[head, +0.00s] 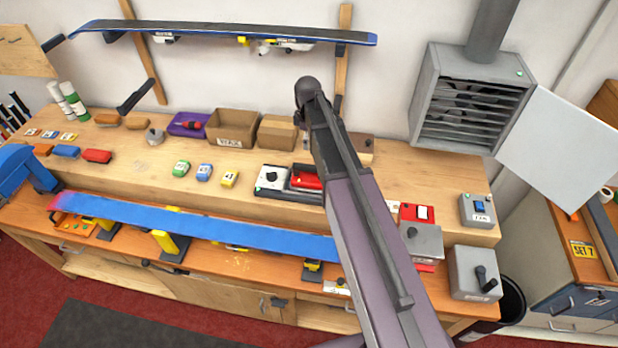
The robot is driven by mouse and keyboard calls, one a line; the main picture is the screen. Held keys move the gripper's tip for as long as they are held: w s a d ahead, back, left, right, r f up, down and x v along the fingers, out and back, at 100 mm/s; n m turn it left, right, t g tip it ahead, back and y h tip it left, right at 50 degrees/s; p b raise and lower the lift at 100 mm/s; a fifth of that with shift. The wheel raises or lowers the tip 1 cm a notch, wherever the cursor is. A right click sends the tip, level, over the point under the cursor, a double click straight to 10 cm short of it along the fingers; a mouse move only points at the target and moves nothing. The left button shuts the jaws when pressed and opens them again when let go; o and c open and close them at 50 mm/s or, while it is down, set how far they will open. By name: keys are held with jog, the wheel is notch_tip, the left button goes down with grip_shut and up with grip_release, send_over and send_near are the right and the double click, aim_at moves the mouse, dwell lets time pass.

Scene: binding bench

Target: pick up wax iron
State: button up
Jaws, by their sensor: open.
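A red-topped tool that looks like the wax iron (307,177) lies on the upper bench level in the head view, right of a silver box with a black knob. My arm passes just right of it and may cover part of its right end. My arm rises from the bottom right to a dark joint above the bench. My gripper's fingers cannot be made out in this view.
A blue ski (200,222) lies clamped along the lower bench front. A silver box (271,181) with a black knob stands beside the iron. Cardboard boxes (232,127) stand behind. Wax blocks (204,172) lie left. A grey heater (470,95) hangs right.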

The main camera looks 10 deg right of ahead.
aim_at(309, 166)
jog(key=shift+f+b, duration=4.15)
jog(key=shift+f, duration=0.15)
jog(key=shift+d+f+b, duration=0.1)
jog(key=shift+f+b, duration=2.45)
jog(key=shift+b, duration=0.05)
jog(key=shift+s, duration=0.1)
grip_shut()
